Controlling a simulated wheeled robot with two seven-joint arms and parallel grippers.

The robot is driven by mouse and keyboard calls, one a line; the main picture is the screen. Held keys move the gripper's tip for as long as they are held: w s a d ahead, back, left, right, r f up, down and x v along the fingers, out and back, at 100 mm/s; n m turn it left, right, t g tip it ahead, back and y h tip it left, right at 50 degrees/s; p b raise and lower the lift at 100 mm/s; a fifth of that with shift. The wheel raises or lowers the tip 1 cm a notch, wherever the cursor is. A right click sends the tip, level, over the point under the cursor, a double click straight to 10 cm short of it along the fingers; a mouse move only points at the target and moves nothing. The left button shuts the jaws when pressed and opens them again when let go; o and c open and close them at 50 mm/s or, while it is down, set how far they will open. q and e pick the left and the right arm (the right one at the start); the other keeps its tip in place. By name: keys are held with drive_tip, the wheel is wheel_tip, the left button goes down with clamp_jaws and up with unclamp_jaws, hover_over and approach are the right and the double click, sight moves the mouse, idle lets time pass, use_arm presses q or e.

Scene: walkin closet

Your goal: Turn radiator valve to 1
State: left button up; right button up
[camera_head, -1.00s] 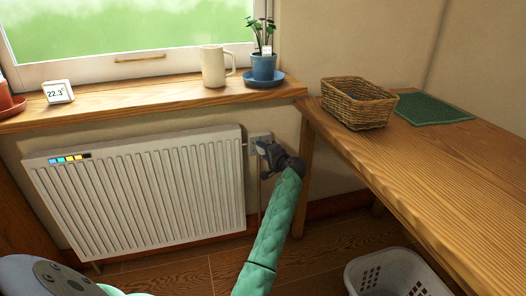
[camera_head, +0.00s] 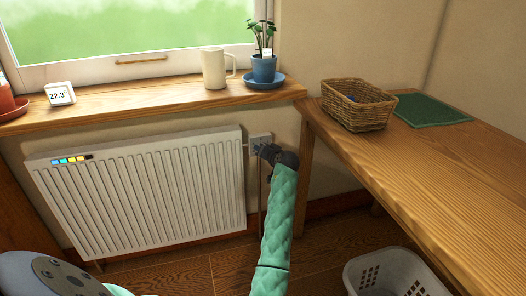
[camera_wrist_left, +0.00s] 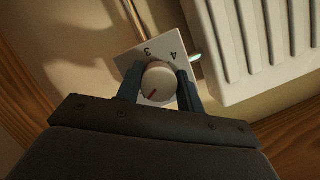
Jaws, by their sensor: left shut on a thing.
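The radiator valve is a round white knob (camera_wrist_left: 158,80) with a red mark, on a pale square plate (camera_wrist_left: 128,60) printed with 3 and 4. In the wrist view the red mark points to the lower left, away from those two numerals; other numerals are hidden. My left gripper (camera_wrist_left: 160,82) has one finger on each side of the knob and is shut on it. In the head view the plate (camera_head: 259,138) is right of the white radiator (camera_head: 140,195), and my left gripper (camera_head: 264,151) covers the knob. My right gripper is not in view.
A wooden bench (camera_head: 430,170) with a wicker basket (camera_head: 358,115) and green mat (camera_head: 430,109) stands right of my arm. The windowsill (camera_head: 150,103) above holds a mug (camera_head: 213,70) and potted plant (camera_head: 263,68). A white laundry basket (camera_head: 392,275) is on the floor.

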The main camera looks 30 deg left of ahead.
use_arm(q)
drive_tip(key=shift+f, duration=0.1)
idle(0.4)
drive_tip(key=o, duration=1)
